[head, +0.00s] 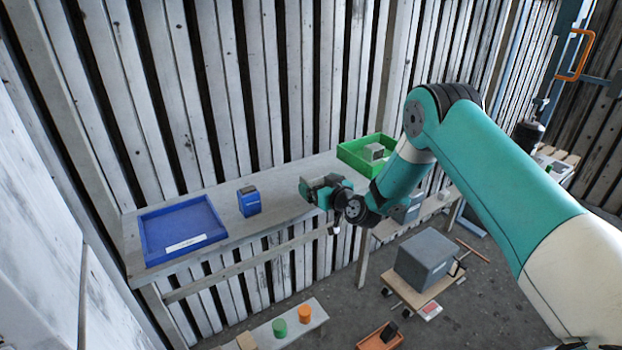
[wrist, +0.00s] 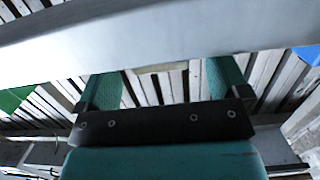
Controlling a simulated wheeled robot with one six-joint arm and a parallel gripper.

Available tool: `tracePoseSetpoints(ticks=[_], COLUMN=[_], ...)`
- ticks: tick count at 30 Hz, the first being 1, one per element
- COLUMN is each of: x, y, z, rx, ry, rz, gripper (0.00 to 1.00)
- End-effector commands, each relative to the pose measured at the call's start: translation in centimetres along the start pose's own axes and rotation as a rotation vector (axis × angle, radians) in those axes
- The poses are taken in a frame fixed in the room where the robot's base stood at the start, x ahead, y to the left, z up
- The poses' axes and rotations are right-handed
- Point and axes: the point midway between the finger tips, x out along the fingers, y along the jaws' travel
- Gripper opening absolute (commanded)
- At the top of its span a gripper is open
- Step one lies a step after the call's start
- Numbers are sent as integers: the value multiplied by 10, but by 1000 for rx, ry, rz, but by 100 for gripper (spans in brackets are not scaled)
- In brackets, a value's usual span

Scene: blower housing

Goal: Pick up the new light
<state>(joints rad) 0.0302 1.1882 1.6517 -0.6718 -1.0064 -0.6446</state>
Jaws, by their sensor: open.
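No thing in view is plainly marked as the new light, and I cannot tell which it is. A small grey box-like thing (head: 374,152) sits in the green crate (head: 352,161) at the back of the bench. A blue box (head: 249,201) with a dark top stands on the bench, right of the blue tray. My gripper (head: 308,190) is at the bench's front edge, between the blue box and the green crate. In the wrist view my gripper (wrist: 165,82) has its two teal fingers wide apart with nothing seen between them. A pale board hides their tips.
The blue tray (head: 183,230) with a white label looks empty. The bench (head: 285,190) is bare between blue box and crate. Below are a grey case (head: 425,258), an orange bin (head: 380,337), and a low shelf with green (head: 280,328) and orange (head: 305,314) cylinders. A slatted wall stands behind.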

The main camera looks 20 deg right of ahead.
Motion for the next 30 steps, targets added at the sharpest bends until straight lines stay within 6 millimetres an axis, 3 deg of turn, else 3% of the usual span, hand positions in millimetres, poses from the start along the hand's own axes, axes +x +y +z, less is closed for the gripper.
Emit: tracePoseSetpoints(ticks=[9, 18, 20, 26, 30], x=[38, 44, 43, 43, 43], y=[0, 1, 1, 1, 1], z=[3, 5, 5, 5, 4], rx=[-1, 1, 0, 0, 0], ry=[1, -1, -1, -1, 0], rz=[-3, -1, -1, -1, -1], gripper=[94, 94, 84, 38, 38])
